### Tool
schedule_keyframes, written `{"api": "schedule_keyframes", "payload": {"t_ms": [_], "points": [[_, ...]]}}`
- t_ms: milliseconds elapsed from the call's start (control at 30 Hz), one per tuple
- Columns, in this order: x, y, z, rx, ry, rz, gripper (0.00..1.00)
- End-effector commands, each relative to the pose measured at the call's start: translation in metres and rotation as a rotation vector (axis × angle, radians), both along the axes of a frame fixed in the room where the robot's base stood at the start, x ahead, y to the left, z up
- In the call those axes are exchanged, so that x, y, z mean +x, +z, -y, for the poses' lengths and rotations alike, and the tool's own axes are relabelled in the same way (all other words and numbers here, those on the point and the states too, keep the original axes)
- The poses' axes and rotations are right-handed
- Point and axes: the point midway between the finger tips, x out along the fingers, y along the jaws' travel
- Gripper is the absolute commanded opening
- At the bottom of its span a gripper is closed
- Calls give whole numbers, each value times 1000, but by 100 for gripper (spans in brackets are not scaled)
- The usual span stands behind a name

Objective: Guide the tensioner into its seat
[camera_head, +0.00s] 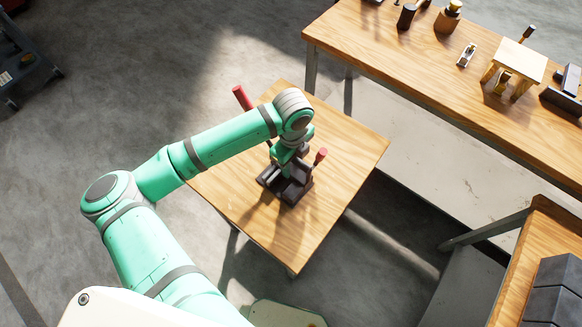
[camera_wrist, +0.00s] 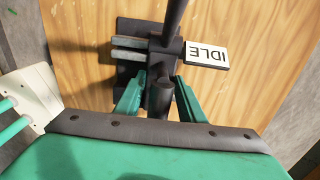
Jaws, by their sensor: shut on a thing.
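In the head view, a dark fixture (camera_head: 285,191) sits near the middle of the small wooden table. Red-ended handles, one at the left (camera_head: 241,97) and one at the right (camera_head: 320,156), stick out beside my arm's end. My gripper (camera_wrist: 160,92) is shut on a dark upright cylindrical part, seemingly of the tensioner (camera_wrist: 161,100), with one green finger on either side. A dark bar rises above it, and a white IDLE tag (camera_wrist: 207,54) sits at its right. Grey metal strips (camera_wrist: 126,50) show on the fixture at left. My arm hides the contact; I cannot tell whether the tensioner is seated.
A long wooden bench (camera_head: 400,48) at the upper right holds several small tools and a small wooden stand (camera_head: 520,59). Another bench (camera_head: 547,225) with grey blocks is at lower right. The small table (camera_head: 343,160) is bare around the fixture.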

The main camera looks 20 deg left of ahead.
Motion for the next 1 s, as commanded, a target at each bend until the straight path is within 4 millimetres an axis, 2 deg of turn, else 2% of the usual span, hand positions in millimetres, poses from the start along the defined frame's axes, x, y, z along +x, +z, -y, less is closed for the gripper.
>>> {"api": "schedule_keyframes", "payload": {"t_ms": [167, 333, 700, 1000], "points": [[1, 11, 0, 1, 0, 4, 0], [1, 33, -1, 2, -2, 5, 0], [-51, 93, 3, 3, -2, 5, 0], [-105, 116, 8, 2, -1, 4, 0]]}}
